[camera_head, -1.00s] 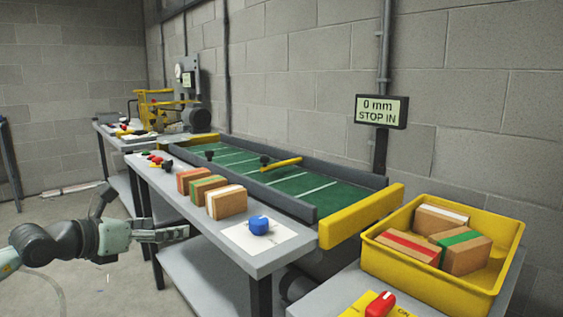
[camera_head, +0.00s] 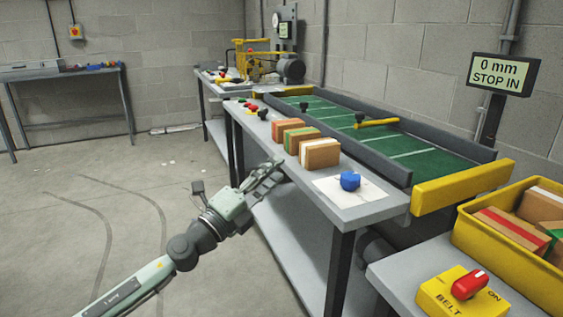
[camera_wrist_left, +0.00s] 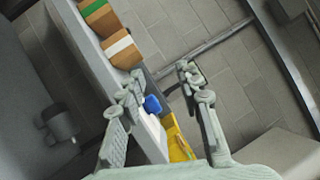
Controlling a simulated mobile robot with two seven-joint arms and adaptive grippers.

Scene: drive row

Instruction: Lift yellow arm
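A thin yellow arm (camera_head: 376,123) with a dark knob (camera_head: 360,117) at its left end lies across the green belt (camera_head: 420,160) of the conveyor. A thicker yellow bar (camera_head: 462,189) crosses the belt's near end. My left gripper (camera_head: 270,173) is at the bench's left edge, near the cardboard boxes and well short of the yellow arm. In the left wrist view its two fingers (camera_wrist_left: 160,77) stand apart with nothing between them. The yellow arm does not show clearly there. My right gripper is out of view.
Striped boxes (camera_head: 318,153) and a blue knob (camera_head: 350,181) on a white sheet are on the bench. A yellow crate (camera_head: 470,232) of boxes and a red belt switch (camera_head: 470,284) are at the right. A sign (camera_head: 503,74) reads 0 mm STOP IN. The floor at left is clear.

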